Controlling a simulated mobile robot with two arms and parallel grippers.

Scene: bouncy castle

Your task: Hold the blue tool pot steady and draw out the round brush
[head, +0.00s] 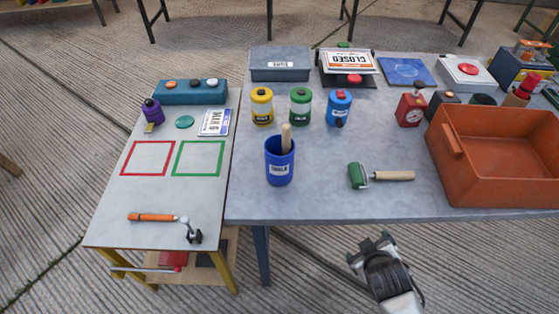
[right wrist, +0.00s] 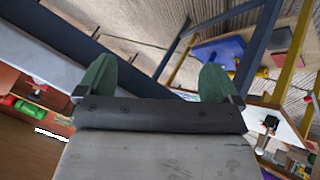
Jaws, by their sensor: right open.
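The blue tool pot (head: 279,165) stands upright near the front left of the grey table. A thick wooden handle (head: 286,138) sticks up out of it, leaning slightly. The lower end of that handle is hidden inside the pot, so I cannot see the brush head. My right gripper (head: 370,243) is in front of the table's front edge, right of the pot and well apart from it. In the right wrist view its two green-tipped fingers (right wrist: 156,82) are spread with nothing between them. My left gripper is not in view.
An orange tray (head: 500,185) fills the table's right side. A lower side table (head: 140,200) at left holds an orange-handled tool (head: 152,217).

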